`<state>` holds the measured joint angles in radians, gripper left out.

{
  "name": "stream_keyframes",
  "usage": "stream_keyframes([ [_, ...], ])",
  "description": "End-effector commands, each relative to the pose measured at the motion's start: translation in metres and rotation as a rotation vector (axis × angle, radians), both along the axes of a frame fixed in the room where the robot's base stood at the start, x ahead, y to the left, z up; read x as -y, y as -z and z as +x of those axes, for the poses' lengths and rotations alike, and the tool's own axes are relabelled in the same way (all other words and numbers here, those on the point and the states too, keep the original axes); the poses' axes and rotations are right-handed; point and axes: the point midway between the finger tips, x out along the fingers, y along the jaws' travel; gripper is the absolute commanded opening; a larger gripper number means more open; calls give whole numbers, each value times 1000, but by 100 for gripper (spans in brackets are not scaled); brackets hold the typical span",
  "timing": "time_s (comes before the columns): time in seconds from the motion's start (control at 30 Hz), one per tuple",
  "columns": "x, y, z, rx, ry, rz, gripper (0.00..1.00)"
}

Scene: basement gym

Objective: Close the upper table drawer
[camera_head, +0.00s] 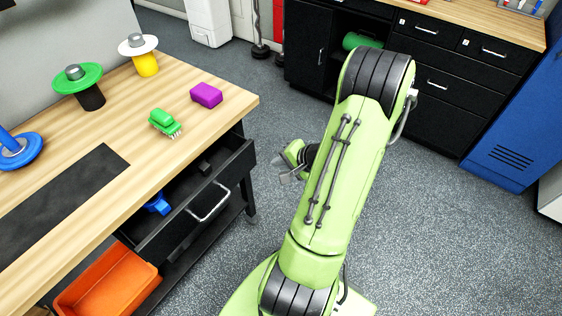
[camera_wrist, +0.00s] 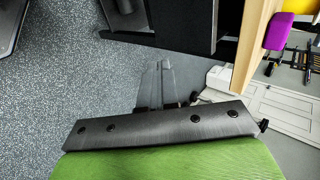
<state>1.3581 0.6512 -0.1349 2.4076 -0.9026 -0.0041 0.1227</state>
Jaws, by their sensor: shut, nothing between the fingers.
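The upper table drawer (camera_head: 196,200) stands pulled out from under the wooden table (camera_head: 105,118) in the head view. It is black with a silver bar handle (camera_head: 210,203) on its front. Inside it lie a blue object (camera_head: 158,204) and a small dark object (camera_head: 204,166). My gripper (camera_head: 283,173) is to the right of the drawer front, apart from it, over open floor, partly hidden by my arm. In the wrist view my gripper (camera_wrist: 159,70) shows its fingers together with nothing between them.
On the tabletop are a green brush (camera_head: 163,122), a purple block (camera_head: 206,95) and several weight-like items. An orange bin (camera_head: 108,284) sits below the drawer. Black cabinets (camera_head: 440,75) and a blue locker (camera_head: 520,135) stand behind. The floor between is clear.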

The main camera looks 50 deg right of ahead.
Motion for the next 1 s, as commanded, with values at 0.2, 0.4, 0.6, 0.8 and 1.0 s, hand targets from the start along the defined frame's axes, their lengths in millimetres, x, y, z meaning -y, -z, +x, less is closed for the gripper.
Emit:
stream_keyframes([
  [0.2, -2, 37, 37, -2, -6, 2, 0],
  [0.4, -3, 40, 71, 0, -6, -4, 0],
  [0.6, -3, 39, 83, -1, -4, -1, 0],
  [0.8, -3, 39, 82, -1, -3, 0, 0],
  [1.0, -4, 39, 98, -3, -8, -2, 0],
])
